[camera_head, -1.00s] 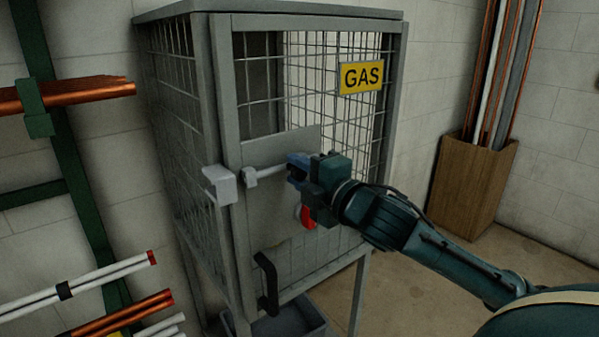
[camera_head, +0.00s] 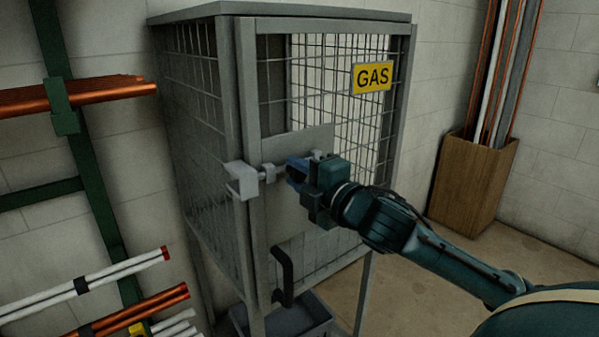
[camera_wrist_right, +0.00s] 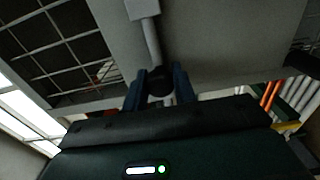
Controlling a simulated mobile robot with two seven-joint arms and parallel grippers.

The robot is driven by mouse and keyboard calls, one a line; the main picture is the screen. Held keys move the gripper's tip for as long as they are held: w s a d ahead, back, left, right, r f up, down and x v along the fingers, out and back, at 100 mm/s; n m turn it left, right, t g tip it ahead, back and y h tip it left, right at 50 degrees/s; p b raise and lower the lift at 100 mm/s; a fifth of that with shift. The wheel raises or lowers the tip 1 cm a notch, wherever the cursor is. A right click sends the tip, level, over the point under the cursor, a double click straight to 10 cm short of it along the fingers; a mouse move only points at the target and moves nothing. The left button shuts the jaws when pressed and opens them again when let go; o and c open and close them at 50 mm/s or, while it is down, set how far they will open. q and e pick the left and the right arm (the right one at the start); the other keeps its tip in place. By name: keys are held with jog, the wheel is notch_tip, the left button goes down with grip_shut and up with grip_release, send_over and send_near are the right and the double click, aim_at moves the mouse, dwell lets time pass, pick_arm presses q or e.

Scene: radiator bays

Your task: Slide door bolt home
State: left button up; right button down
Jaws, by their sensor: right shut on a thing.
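The grey cage door (camera_head: 305,145) is in its frame, with a GAS sign (camera_head: 372,77) on its mesh. A metal door bolt (camera_head: 261,177) lies across the door plate, passing through a small guide (camera_head: 269,173). Its end reaches toward the pale keeper block (camera_head: 241,180) on the left post; how deep it sits there I cannot tell. My right gripper (camera_head: 297,171) is shut on the bolt's dark knob, which shows between the blue fingers in the right wrist view (camera_wrist_right: 160,80). The gripper hides part of the bolt. My left gripper is not in view.
A black pull handle (camera_head: 283,275) sits below the bolt. A grey tray (camera_head: 300,322) lies under the cage. Copper and white pipes (camera_head: 90,285) on a green rack are at left. A wooden box (camera_head: 472,185) of long pipes stands at right.

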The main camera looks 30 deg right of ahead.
jog(key=shift+s+a, duration=0.1)
jog(key=shift+a, duration=0.4)
jog(key=c, duration=1.1)
grip_release()
